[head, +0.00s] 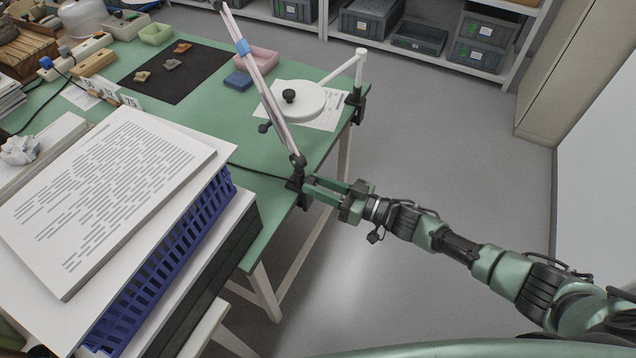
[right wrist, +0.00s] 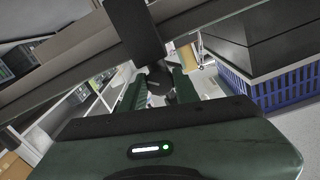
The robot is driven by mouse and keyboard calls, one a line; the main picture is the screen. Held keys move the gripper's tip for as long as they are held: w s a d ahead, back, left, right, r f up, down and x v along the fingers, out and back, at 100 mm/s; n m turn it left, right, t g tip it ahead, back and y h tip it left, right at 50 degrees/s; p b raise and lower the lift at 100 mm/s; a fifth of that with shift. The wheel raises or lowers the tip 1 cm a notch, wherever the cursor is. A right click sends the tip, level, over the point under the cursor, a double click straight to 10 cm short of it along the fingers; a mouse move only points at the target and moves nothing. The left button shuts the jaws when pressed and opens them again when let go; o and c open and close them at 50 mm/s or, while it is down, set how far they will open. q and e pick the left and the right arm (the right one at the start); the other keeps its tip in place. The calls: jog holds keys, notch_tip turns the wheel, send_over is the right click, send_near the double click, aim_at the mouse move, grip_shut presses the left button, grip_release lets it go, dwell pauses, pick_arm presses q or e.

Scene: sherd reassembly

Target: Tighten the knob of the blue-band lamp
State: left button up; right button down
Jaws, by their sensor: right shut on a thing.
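The blue-band lamp (head: 268,97) has a thin, pale, slanting arm with a blue band (head: 243,47) near the top of the head view. Its dark clamp (head: 295,183) sits at the table's right edge. My right gripper (head: 312,188) reaches this clamp from the right. In the right wrist view, a dark knob (right wrist: 158,82) lies between its green fingers, and the gripper is shut on it. The fingers partly hide the knob in the head view. My left gripper is not in view.
A second white lamp with a round head (head: 310,101) is clamped further along the green table (head: 205,112). A white board with dark marks (head: 110,190) tops a stack with a blue crate (head: 165,270) at left. Floor right of the table is clear.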

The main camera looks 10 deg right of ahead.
jog(key=c, duration=1.1)
grip_release()
jog(key=shift+o, duration=0.2)
jog(key=v, duration=0.8)
jog(key=shift+b, duration=0.35)
jog(key=shift+a, duration=0.1)
